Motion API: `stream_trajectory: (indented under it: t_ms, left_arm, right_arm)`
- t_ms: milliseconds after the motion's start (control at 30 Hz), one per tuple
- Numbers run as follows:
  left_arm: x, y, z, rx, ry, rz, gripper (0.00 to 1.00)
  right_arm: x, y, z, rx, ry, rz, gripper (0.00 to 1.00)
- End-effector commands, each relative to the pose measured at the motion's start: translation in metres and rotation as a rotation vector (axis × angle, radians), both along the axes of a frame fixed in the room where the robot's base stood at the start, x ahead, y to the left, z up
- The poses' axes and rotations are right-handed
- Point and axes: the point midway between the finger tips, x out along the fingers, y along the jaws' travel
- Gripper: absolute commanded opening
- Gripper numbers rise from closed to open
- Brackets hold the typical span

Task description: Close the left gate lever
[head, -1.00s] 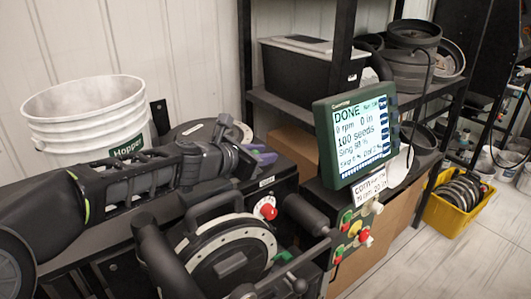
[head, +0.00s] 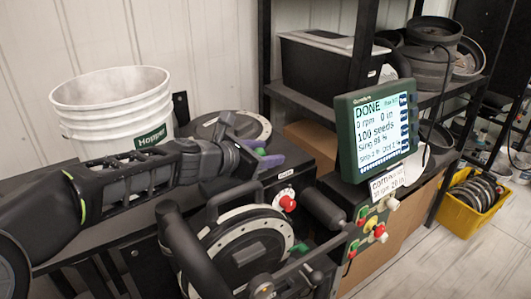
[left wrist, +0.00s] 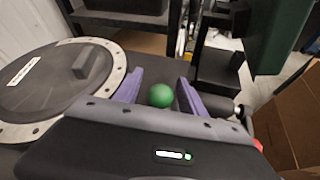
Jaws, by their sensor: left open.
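A round green knob (left wrist: 161,95), which looks like the left gate lever's end, shows between the purple fingers in the left wrist view. A small part of the green knob (head: 260,151) also shows by the fingers in the head view. My left gripper (head: 268,160) is open, with one finger on each side of the knob; I cannot tell whether either finger touches it. The lever's arm is hidden behind the gripper body. A second green piece (head: 300,248) shows by the front meter in the head view. My right gripper is not in view.
A white Hopper bucket (head: 112,112) stands behind my left arm. The front round meter (head: 250,245) and a red knob (head: 287,203) lie close below it. The monitor (head: 375,130) reads DONE and 100 seeds. A yellow crate (head: 470,205) sits on the floor at right.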

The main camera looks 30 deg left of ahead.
Motion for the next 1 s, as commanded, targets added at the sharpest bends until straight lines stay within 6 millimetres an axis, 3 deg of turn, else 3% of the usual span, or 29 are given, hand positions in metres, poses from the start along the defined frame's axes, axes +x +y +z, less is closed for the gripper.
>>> stream_trajectory:
  t_ms: [233, 633, 1000]
  left_arm:
    - [-0.012, 0.004, 0.007, 0.000, -0.002, 0.002, 0.48]
    - [-0.065, 0.018, 0.028, 0.000, -0.001, 0.003, 0.48]
    - [-0.070, 0.018, 0.029, 0.000, 0.001, 0.000, 0.48]
  right_arm:
    - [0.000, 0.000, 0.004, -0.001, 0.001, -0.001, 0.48]
    - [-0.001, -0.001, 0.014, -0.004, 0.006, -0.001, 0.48]
    - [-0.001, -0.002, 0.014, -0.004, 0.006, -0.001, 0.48]
